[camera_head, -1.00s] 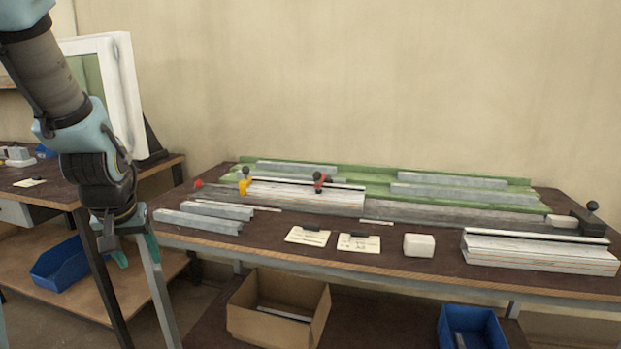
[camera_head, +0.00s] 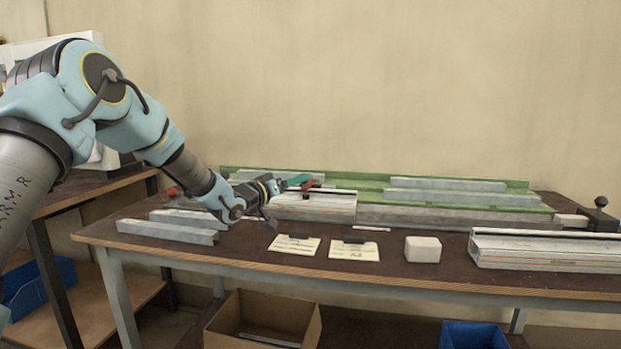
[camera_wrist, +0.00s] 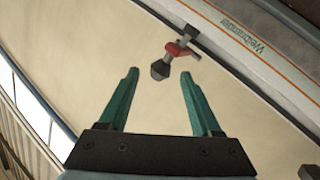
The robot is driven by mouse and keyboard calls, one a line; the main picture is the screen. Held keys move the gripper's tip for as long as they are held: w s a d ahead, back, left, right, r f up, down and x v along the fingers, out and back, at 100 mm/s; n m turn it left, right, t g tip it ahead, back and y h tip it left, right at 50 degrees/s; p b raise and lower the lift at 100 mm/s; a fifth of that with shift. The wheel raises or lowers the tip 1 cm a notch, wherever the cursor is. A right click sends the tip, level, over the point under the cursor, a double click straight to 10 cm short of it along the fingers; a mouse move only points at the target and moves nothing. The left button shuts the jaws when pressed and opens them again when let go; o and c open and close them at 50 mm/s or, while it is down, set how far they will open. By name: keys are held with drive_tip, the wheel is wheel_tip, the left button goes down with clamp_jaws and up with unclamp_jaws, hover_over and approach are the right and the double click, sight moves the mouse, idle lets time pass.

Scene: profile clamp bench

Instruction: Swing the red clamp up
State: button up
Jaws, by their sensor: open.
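In the wrist view the red clamp (camera_wrist: 176,49) shows a black knob (camera_wrist: 160,70) on a red arm, with a grey bracket behind. My gripper (camera_head: 301,181) is at the clamp in the head view. In the wrist view my gripper (camera_wrist: 159,73) has its two teal fingers wide apart. The knob lies between the fingertip lines, around the tips; no contact shows. The yellow clamp is hidden behind my arm.
Grey bars (camera_head: 170,231) lie at the bench's front left. Two cards (camera_head: 294,245) and a white block (camera_head: 423,249) lie along the front. Grey bars (camera_head: 448,184) lie on the green back rail.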

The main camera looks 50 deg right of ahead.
drive_tip(key=d, duration=0.4)
drive_tip(key=d+p, duration=0.1)
drive_tip(key=d, duration=0.2)
drive_tip(key=shift+w, duration=0.35)
drive_tip(key=shift+c, duration=0.2)
clamp_jaws()
idle(0.9)
